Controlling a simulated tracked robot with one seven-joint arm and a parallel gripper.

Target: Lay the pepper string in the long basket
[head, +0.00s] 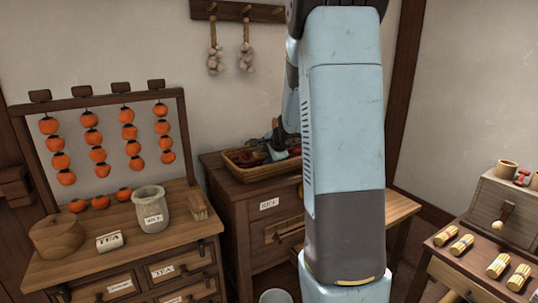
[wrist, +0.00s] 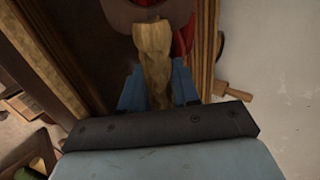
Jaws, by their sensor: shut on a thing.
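The long basket (head: 262,173) is wicker and sits on top of the dark wooden cabinet at the back. Red peppers of the pepper string (head: 247,158) show inside its rim. My gripper (head: 279,152) is low over the basket, partly hidden by my own arm. In the wrist view my gripper (wrist: 157,92) is shut on the tan braided end of the pepper string (wrist: 153,48), with red showing beyond it. The basket's rim (wrist: 207,45) runs along the right of the string. I cannot tell whether the string's full weight rests on the basket floor.
A rack (head: 110,97) of hanging orange fruit stands on the left chest, with a jar (head: 149,210) and round wooden box (head: 56,236) before it. Garlic strings (head: 246,58) hang from a wall rail above the basket. A right-hand table holds several yellow bundles (head: 497,266).

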